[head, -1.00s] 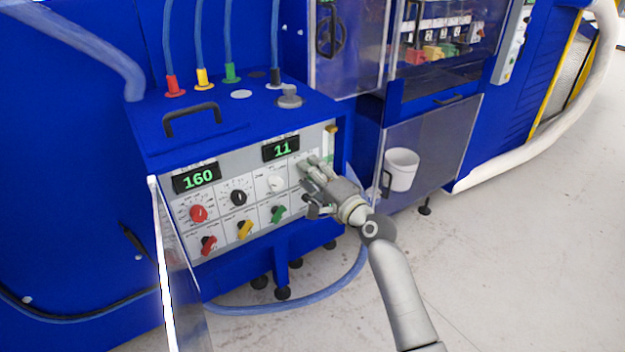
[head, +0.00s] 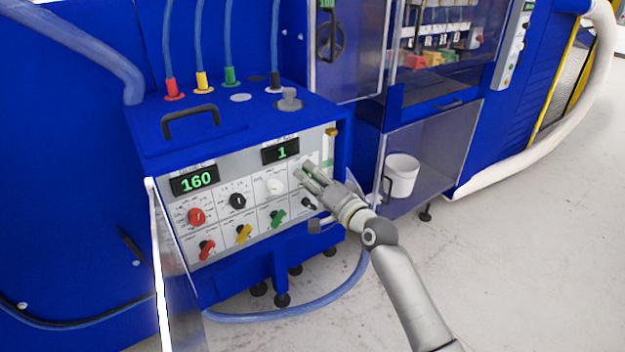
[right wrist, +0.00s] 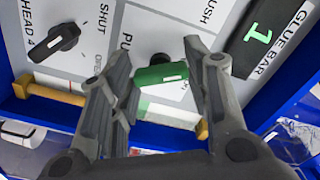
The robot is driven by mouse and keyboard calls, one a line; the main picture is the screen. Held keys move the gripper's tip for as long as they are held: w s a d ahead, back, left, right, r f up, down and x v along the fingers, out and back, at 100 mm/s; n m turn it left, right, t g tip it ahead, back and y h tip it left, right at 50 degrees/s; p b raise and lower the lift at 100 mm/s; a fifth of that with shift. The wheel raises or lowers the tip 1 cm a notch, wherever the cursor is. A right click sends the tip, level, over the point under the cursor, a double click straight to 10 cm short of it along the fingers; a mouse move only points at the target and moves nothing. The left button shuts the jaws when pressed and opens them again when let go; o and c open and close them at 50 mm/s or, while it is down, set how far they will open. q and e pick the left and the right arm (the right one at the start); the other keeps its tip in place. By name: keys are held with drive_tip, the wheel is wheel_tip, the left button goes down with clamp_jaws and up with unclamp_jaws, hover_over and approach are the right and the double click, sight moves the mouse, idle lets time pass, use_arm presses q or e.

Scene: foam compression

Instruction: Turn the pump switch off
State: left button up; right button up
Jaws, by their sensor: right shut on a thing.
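The pump switch (right wrist: 160,75) is a small green handle on the grey control panel, beside a partly hidden label starting "PU". My right gripper (right wrist: 156,52) has a finger at each end of it in the right wrist view, shut on the handle. The handle lies across the gap, slightly tilted. In the head view my right gripper (head: 303,168) is at the upper right of the control panel (head: 262,187) and hides the switch. My left gripper is not in view.
A black knob (head: 308,203) sits just below my right gripper; green (head: 278,216), yellow (head: 244,233) and red (head: 207,249) knobs continue leftward. The right display (head: 281,151) reads 1, the left display (head: 195,180) reads 160. A white bucket (head: 402,176) stands right.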

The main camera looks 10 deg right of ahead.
drive_tip(key=o, duration=1)
drive_tip(key=shift+s+d, duration=0.1)
drive_tip(key=shift+s, duration=0.05)
drive_tip(key=v, duration=1.1)
drive_tip(key=shift+s, duration=0.35)
drive_tip(key=shift+d, duration=0.1)
